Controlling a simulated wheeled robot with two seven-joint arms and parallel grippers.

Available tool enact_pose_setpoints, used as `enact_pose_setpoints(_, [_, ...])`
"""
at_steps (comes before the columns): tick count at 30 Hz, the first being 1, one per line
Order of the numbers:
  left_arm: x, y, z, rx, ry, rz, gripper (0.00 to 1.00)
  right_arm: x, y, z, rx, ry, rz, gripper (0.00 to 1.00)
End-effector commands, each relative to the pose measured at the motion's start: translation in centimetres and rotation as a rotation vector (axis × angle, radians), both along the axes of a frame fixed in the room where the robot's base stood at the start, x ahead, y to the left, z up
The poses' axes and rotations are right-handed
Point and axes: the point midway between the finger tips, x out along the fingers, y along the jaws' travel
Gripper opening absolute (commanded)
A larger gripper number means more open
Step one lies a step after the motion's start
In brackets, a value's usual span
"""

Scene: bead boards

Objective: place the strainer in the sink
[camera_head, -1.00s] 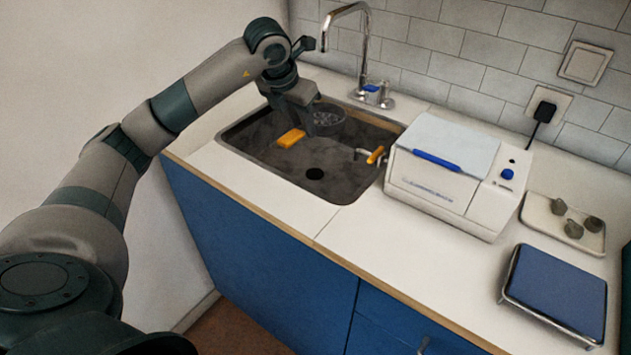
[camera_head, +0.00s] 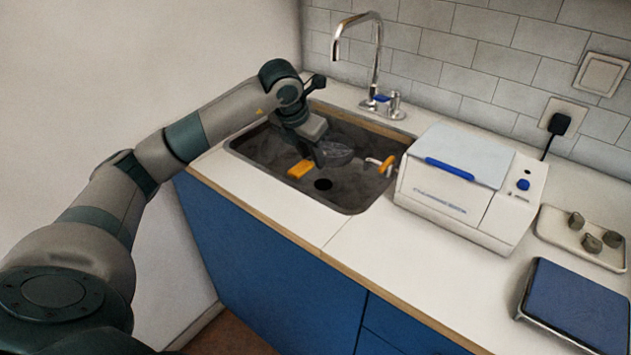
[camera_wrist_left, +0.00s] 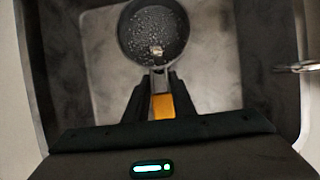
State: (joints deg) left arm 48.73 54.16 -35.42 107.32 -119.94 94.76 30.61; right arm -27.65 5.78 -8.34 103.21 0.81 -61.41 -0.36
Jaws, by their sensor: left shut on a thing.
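The strainer is a dark round bowl (camera_head: 338,152) with an orange handle grip (camera_head: 300,169). My left gripper (camera_head: 318,158) is shut on the handle, and the bowl lies just to its right. In the left wrist view, the bowl (camera_wrist_left: 154,32) is ahead of the fingers and the orange grip (camera_wrist_left: 162,106) is between them. The strainer is low over the grey sink basin (camera_head: 350,196), within its outline. I cannot tell whether it touches the floor. The drain (camera_head: 323,184) shows in front of it. My right gripper is not in view.
A metal fitting with an orange handle (camera_head: 387,165) juts in at the sink's right side. The tap (camera_head: 378,60) stands behind the sink. A white appliance (camera_head: 460,190) is close on the right, then a tray (camera_head: 565,236) and a blue-topped device (camera_head: 575,305).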

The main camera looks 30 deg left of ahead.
Motion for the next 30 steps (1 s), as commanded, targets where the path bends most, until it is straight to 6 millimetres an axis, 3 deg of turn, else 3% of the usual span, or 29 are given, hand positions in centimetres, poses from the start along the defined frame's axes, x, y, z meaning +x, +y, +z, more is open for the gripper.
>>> enact_pose_setpoints(7, [0.0, 0.0, -3.5, 0.0, 0.001, 0.001, 0.0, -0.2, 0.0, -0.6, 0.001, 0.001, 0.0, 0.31])
enact_pose_setpoints(20, [0.0, 0.0, -4.2, 0.0, -0.001, 0.0, 0.0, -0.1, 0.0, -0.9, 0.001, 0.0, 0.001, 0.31])
enact_pose_setpoints(30, [0.0, 0.0, -7.5, 0.0, 0.001, 0.001, 0.0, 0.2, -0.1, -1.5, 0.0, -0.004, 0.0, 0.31])
